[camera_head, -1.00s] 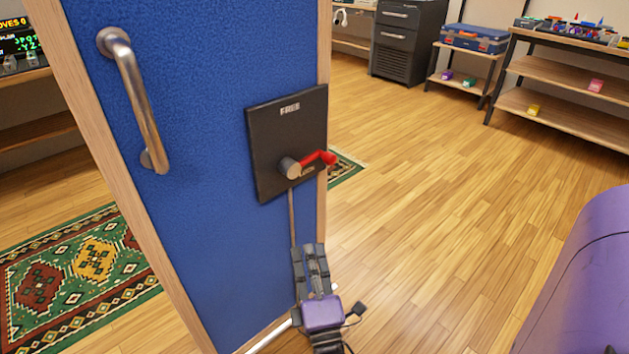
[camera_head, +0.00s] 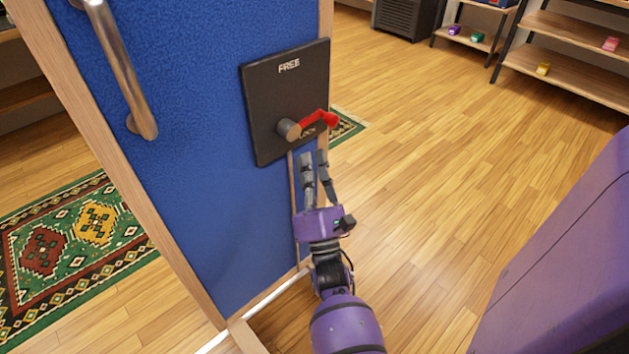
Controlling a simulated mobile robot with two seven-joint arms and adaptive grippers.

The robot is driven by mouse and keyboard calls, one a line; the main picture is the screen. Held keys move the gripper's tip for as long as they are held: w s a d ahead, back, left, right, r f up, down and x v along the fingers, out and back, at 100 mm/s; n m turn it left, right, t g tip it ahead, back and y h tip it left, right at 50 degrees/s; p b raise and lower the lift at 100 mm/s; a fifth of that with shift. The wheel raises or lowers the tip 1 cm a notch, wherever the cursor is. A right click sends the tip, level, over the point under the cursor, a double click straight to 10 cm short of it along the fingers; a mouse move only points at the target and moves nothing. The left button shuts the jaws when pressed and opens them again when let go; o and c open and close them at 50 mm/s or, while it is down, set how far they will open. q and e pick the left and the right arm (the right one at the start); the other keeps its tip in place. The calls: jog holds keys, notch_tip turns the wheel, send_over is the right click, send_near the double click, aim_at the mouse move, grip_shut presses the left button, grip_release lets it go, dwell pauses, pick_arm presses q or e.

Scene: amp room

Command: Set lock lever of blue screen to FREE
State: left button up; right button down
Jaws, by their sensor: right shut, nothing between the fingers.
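The blue screen (camera_head: 196,160) is a blue panel with a wooden frame. A black lock plate (camera_head: 270,90) sits on its right side, marked FREE at the top and LOCK near the bottom. The red lock lever (camera_head: 315,119) runs right and slightly up from a grey round pivot (camera_head: 288,130). It lies close to the LOCK label and partly covers it. My right gripper (camera_head: 314,157) is shut and empty. Its fingers point up, just below the lever and pivot, with the tips near the plate's lower edge. Contact cannot be told. My left gripper is out of view.
A metal handle (camera_head: 122,70) is on the panel's left side. A green patterned rug (camera_head: 75,292) lies behind the screen at left. Shelves (camera_head: 570,75) with small coloured items stand at the back right.

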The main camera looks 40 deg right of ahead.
aim_at(323, 120)
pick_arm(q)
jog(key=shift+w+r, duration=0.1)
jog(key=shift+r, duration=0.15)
pick_arm(e)
jog(key=shift+w+d+r, duration=0.15)
jog(key=shift+d+r, duration=0.45)
jog(key=shift+r, duration=0.3)
jog(key=shift+w+d+r, duration=0.1)
jog(key=shift+d+r, duration=0.5)
jog(key=shift+r, duration=0.3)
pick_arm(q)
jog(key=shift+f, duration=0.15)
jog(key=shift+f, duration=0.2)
pick_arm(e)
jog(key=shift+d+r+n+t+y, duration=0.1)
jog(key=shift+d+n+t+y, duration=0.05)
jog(key=shift+n+t+y, duration=0.4)
